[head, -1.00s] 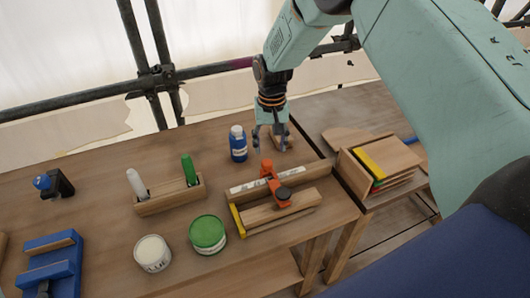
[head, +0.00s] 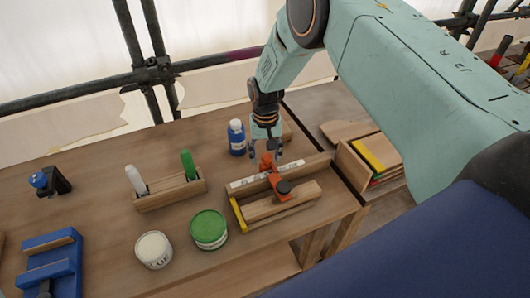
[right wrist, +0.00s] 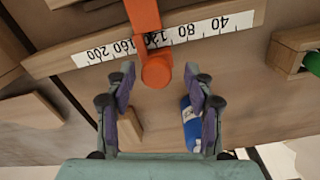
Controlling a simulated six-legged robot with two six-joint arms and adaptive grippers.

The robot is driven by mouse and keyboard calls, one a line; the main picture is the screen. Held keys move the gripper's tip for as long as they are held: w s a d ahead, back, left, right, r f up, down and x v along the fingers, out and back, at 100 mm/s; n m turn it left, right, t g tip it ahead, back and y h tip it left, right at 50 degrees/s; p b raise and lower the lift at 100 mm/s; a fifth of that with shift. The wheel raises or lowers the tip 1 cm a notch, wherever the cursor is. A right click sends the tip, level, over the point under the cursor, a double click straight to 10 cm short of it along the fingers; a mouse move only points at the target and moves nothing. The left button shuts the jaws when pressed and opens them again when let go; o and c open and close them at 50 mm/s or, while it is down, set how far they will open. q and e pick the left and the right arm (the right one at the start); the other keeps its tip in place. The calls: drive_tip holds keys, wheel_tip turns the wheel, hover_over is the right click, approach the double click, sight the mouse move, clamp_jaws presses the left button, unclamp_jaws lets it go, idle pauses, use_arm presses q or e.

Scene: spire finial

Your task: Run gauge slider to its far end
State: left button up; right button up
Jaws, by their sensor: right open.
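The orange gauge slider (head: 279,183) straddles a wooden fence with a white printed scale (head: 252,181). In the right wrist view the slider (right wrist: 146,22) crosses the scale (right wrist: 185,35) around the 120 mark, with 200 towards the left and 40 towards the right. My right gripper (head: 266,151) is open at the slider's back end. In the right wrist view its fingers (right wrist: 162,78) stand on either side of the slider's round orange end, with visible gaps. My left gripper is not in view.
A blue bottle (head: 237,138) stands close to the left of my right gripper. A marker holder (head: 170,197), a green tin (head: 209,230) and a white tin (head: 153,250) stand further left. A wooden box (head: 352,162) is to the right, across a gap between the tables.

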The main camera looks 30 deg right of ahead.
drive_tip(key=shift+s+d, duration=0.25)
drive_tip(key=shift+d+r, duration=0.1)
drive_tip(key=shift+c, duration=0.7)
drive_tip(key=shift+w+a, duration=0.25)
drive_tip(key=shift+a, duration=0.1)
drive_tip(key=c, duration=0.6)
drive_tip(key=shift+s+d, duration=0.1)
drive_tip(key=shift+d, duration=0.15)
clamp_jaws()
